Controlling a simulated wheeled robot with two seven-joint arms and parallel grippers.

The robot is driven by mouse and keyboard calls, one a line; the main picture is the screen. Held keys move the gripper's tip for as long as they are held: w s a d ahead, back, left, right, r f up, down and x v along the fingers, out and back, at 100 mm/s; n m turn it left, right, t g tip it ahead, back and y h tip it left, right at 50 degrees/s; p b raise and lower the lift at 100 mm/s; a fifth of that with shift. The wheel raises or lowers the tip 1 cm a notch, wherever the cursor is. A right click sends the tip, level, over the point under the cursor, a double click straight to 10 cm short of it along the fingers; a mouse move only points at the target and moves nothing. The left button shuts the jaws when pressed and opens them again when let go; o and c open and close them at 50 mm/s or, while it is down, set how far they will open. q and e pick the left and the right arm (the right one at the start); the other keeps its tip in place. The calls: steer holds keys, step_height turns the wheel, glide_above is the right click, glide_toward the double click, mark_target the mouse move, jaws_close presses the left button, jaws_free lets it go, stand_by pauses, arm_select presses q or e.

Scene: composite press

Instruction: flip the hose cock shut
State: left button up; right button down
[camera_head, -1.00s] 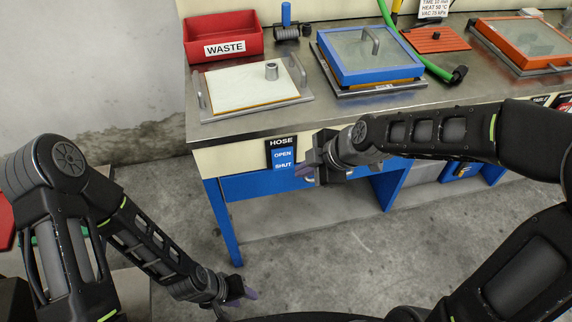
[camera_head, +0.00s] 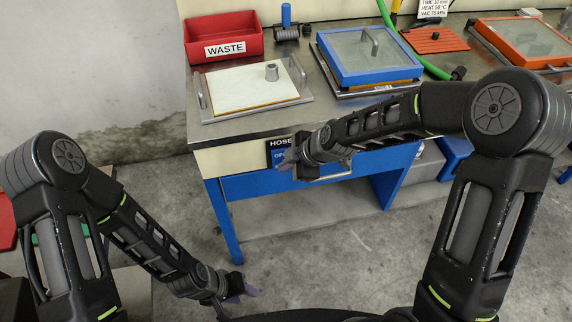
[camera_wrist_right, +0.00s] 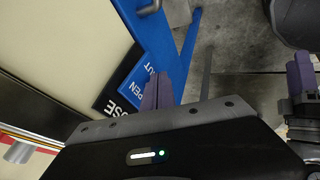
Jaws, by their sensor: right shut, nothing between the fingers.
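The hose sign (camera_head: 281,150) is on the bench front, with its lower part hidden behind my right gripper. In the right wrist view the black and blue sign (camera_wrist_right: 122,88) shows the words open and shut. I cannot make out the hose cock itself in either view. My right gripper (camera_head: 292,167) is in front of the sign. Its two purple fingers (camera_wrist_right: 158,90) are together, shut and empty, over the sign's edge in the wrist view. I cannot tell whether they touch anything. My left gripper (camera_head: 243,292) hangs low over the floor, away from the bench; its finger gap is unclear.
The bench top holds a red waste bin (camera_head: 224,37), a white plate on a tray (camera_head: 207,117), a blue-framed press lid (camera_head: 368,77) and an orange-framed one (camera_head: 527,62). A green hose (camera_head: 433,69) lies behind. The floor in front is clear.

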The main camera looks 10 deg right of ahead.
steer(key=f+b, duration=0.1)
steer(key=b, duration=0.4)
steer(key=shift+w, duration=0.35)
steer(key=shift+f, duration=0.1)
